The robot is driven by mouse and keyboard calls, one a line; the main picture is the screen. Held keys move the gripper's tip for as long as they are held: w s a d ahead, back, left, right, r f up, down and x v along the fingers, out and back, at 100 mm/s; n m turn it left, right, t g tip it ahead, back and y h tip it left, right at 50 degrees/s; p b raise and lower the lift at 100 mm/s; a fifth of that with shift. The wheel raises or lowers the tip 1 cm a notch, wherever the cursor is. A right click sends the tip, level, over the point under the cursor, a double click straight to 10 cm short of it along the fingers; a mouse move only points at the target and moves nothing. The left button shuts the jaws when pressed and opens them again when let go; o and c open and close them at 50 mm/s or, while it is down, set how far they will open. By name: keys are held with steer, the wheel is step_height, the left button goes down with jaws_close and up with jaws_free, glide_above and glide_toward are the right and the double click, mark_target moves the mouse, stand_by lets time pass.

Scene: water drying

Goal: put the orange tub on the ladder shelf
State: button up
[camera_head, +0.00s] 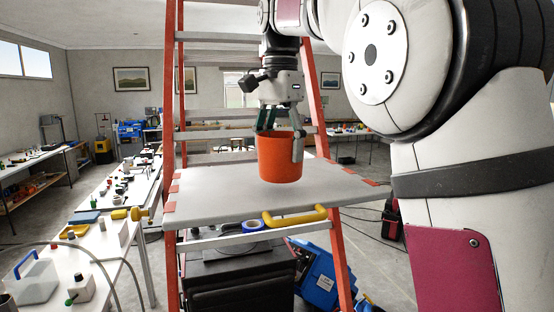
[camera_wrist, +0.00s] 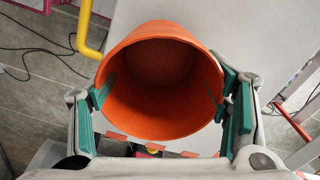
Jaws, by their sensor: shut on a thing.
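The orange tub (camera_head: 280,160) is upright in my gripper (camera_head: 282,130), at the ladder shelf. The ladder shelf (camera_head: 205,190) is a flat grey board between the ladder's orange rails. In the head view the tub overlaps the middle of the board; I cannot tell whether its base touches. In the wrist view the empty tub (camera_wrist: 160,82) shows from above, with the green-padded fingers of my gripper (camera_wrist: 165,100) on either side of its rim.
A yellow handle (camera_head: 295,217) and a blue tape roll (camera_head: 253,225) are at the shelf's front edge. The ladder's orange rail (camera_head: 343,265) rises on the right. A cluttered white table (camera_head: 105,240) stands at left. The left part of the shelf is bare.

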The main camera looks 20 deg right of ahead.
mark_target(281, 160)
steer(key=shift+s+f+p, duration=0.15)
steer(key=shift+f+p, duration=0.15)
steer(key=shift+f, duration=0.2)
steer(key=shift+s+f+p, duration=0.15)
steer(key=shift+f+p, duration=0.15)
steer(key=shift+f, duration=0.2)
steer(key=shift+w+f, duration=0.2)
steer(key=shift+f, duration=0.3)
steer(key=o, duration=1.2)
steer(key=shift+f, duration=0.1)
steer(key=shift+c, duration=0.2)
step_height(281, 160, up, 7)
steer(key=shift+w+f+b, duration=0.1)
steer(key=shift+b, duration=1.15)
steer(key=shift+r, duration=0.5)
